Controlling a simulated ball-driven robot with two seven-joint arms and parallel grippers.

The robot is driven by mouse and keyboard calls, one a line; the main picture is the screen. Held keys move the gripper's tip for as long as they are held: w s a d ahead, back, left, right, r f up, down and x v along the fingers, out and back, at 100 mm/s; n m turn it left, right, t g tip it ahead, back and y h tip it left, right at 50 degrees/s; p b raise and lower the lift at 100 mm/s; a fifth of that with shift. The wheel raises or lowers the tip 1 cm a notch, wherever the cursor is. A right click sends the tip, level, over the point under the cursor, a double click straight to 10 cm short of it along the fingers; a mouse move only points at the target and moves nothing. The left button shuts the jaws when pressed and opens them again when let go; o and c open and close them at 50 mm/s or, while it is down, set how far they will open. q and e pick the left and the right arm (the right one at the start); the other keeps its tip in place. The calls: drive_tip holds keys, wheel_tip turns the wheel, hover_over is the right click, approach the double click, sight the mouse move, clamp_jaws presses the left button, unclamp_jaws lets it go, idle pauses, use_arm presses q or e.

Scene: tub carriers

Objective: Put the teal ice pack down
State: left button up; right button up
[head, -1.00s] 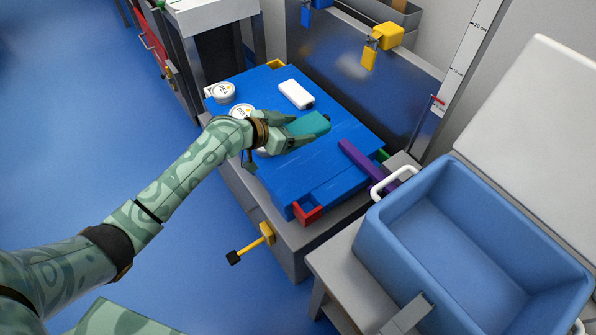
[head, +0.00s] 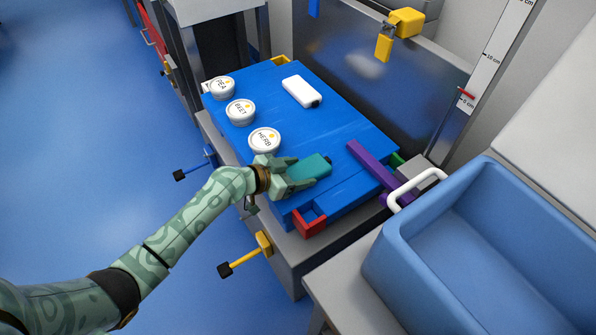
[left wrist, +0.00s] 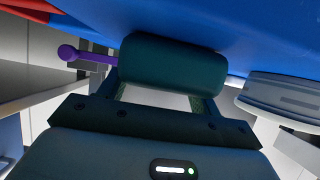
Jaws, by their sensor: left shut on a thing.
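The teal ice pack (head: 313,168) is a small rounded block over the near part of the blue board (head: 330,125) in the head view. My left gripper (head: 296,178) is shut on it from the left side. In the left wrist view the ice pack (left wrist: 172,66) looks dark and sits between the fingers, close to the blue surface. I cannot tell whether it touches the board. My right gripper is not in view.
Three white tubs, PEA (head: 222,88), BEET (head: 240,112) and HERB (head: 264,141), stand along the board's left side. A white block (head: 301,91) lies farther back. A purple bar (head: 372,167) lies right, a red corner piece (head: 309,221) in front. A blue bin (head: 480,250) stands right.

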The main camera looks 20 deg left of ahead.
use_arm(q)
drive_tip(key=o, duration=1.2)
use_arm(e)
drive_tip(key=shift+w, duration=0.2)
use_arm(q)
drive_tip(key=shift+f, duration=0.15)
